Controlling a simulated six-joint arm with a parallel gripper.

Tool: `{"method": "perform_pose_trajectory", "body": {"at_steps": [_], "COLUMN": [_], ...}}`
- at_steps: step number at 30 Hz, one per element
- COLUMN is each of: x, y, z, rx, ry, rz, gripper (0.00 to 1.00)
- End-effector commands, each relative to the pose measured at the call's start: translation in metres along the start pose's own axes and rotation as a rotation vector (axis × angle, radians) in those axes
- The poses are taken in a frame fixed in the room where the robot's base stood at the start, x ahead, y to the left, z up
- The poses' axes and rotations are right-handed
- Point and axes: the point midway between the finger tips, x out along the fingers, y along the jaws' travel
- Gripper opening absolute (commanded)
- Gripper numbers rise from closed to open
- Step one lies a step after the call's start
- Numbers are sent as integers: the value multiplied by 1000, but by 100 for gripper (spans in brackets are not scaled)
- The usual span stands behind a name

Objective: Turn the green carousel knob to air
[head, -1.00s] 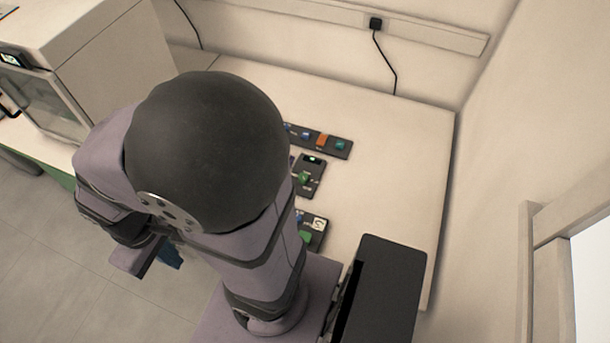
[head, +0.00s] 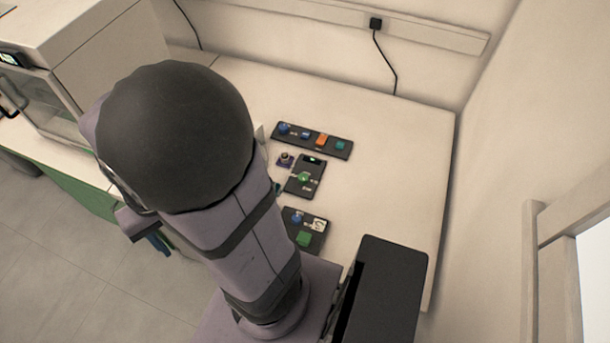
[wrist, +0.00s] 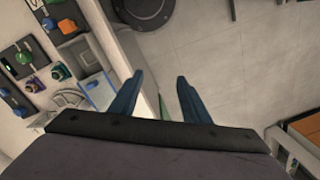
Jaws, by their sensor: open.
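A small dark panel (head: 310,165) with a lit display lies on the bench, with a green knob (head: 303,177) on it. The knob also appears at the upper left of the wrist view (wrist: 24,57). Its markings are too small to read. My gripper (head: 161,243) is far left of the knob, past the bench, mostly hidden behind my arm. In the wrist view my gripper (wrist: 158,90) shows two blue fingers apart with nothing between them. Grey floor lies below them.
A long panel (head: 312,141) with blue, orange and teal controls lies behind. A panel (head: 306,231) with a blue knob and green button lies in front. A small purple item (head: 285,159) sits between. A large beige machine (head: 85,55) stands left. The bench's right side is clear.

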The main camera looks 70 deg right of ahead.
Motion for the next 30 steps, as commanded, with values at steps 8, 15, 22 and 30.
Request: {"method": "perform_pose_trajectory", "body": {"at_steps": [8,15,22,30], "x": [20,36,53,67], "y": [82,177,279,365], "z": [-51,-71,-59,-22], "rx": [784,1454,2074,2578], "ry": [-10,-14,-16,-15], "rz": [-107,-221,-359,-510], "gripper": [43,43,43,43]}}
